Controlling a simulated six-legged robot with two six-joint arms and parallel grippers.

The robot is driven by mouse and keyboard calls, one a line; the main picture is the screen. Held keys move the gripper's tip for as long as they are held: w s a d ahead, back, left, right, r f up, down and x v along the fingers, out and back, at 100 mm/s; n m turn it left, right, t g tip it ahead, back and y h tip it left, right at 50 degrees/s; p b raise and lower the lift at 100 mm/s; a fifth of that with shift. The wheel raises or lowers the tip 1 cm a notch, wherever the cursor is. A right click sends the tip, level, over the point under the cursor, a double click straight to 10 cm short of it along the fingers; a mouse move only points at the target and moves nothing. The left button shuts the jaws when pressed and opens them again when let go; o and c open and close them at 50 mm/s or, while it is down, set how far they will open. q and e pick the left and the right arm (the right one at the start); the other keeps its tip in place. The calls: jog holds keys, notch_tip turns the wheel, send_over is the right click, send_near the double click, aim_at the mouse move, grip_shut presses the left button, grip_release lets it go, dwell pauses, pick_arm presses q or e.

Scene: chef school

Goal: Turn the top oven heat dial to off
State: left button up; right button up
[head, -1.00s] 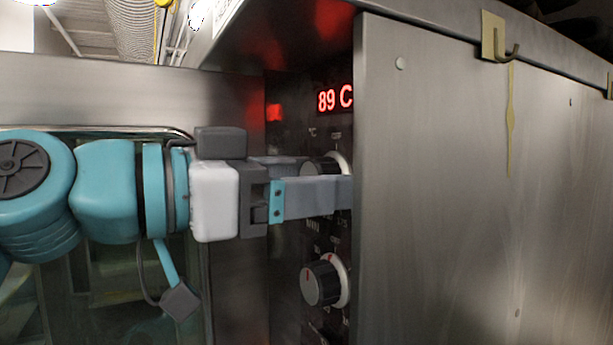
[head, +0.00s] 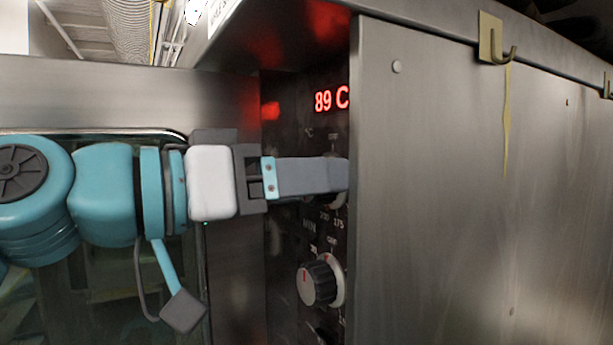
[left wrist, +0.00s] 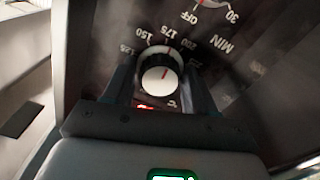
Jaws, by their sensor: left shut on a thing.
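The top oven heat dial (head: 339,197) is mostly hidden behind my left gripper's near finger in the head view. In the left wrist view the dial (left wrist: 158,76) shows a white face with a short red mark, ringed by numbers such as 125, 150, 175 and 200. My left gripper (head: 336,174) reaches in from the left. In the left wrist view its fingers (left wrist: 158,64) lie on either side of the dial, shut on it. The dial's OFF mark cannot be made out clearly. My right gripper is not in view.
A lower dial (head: 318,282) with a red mark sits below; the wrist view shows OFF, 30 and MIN by it. A red display (head: 331,100) reads 89 C. A steel side panel (head: 450,190) stands close to the right of the controls. A hook (head: 497,52) juts from it.

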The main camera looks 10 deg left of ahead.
pick_arm(q)
jog(key=n+p, duration=0.8)
jog(key=n, duration=1.4)
jog(key=shift+a+r, duration=0.1)
jog(key=shift+r, duration=0.05)
jog(key=n+p, duration=0.1)
jog(key=n, duration=0.2)
jog(key=shift+n, duration=0.3)
jog(key=n, duration=0.7)
jog(key=shift+f+n+p, duration=0.3)
jog(key=shift+f+p, duration=0.05)
jog(key=shift+p, duration=0.05)
